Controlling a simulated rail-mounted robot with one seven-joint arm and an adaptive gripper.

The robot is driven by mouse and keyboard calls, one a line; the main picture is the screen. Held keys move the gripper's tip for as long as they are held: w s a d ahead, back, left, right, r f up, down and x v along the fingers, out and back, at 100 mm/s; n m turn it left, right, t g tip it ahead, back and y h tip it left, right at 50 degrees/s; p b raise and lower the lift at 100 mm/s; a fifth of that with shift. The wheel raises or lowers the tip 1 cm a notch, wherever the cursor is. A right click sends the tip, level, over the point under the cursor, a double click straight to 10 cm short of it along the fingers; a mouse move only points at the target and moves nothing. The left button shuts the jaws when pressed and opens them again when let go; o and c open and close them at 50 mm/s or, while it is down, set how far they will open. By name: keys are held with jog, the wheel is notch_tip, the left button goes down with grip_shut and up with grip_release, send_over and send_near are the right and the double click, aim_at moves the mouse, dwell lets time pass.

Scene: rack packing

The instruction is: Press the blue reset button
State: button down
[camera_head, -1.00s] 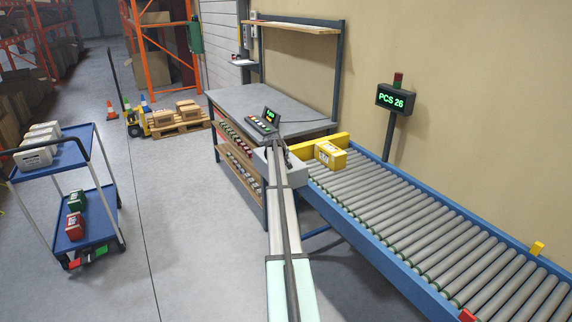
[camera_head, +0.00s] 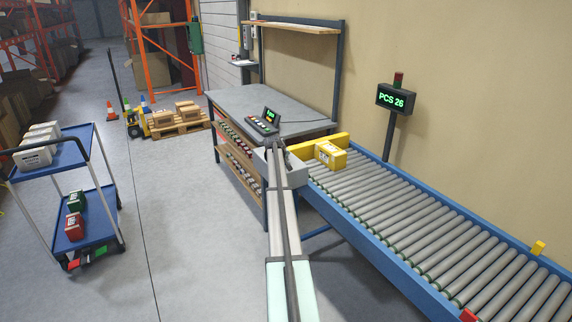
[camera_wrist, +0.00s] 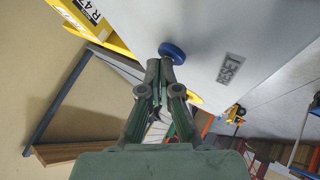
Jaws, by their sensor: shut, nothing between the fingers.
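The blue reset button (camera_wrist: 173,52) is a round cap standing out from a pale grey panel (camera_wrist: 215,30) in the wrist view. A dark "RESET" label (camera_wrist: 231,70) is on the same face. My gripper (camera_wrist: 160,72) is shut and empty. Its fingertips are right at the button's edge and overlap it in the picture; I cannot tell whether they touch. There my arm hides the button, and the fingertips cannot be made out.
A console with coloured buttons (camera_head: 263,124) stands on the grey workbench (camera_head: 240,98) behind. A blue trolley (camera_head: 70,160) is at left, with open floor between.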

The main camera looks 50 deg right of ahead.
jog(key=shift+f, duration=0.25)
jog(key=shift+r, duration=0.15)
dwell(0.4)
jog(key=shift+r, duration=0.7)
jog(key=shift+r, duration=0.1)
jog(key=shift+r+p, duration=0.65)
jog(key=shift+r, duration=1.75)
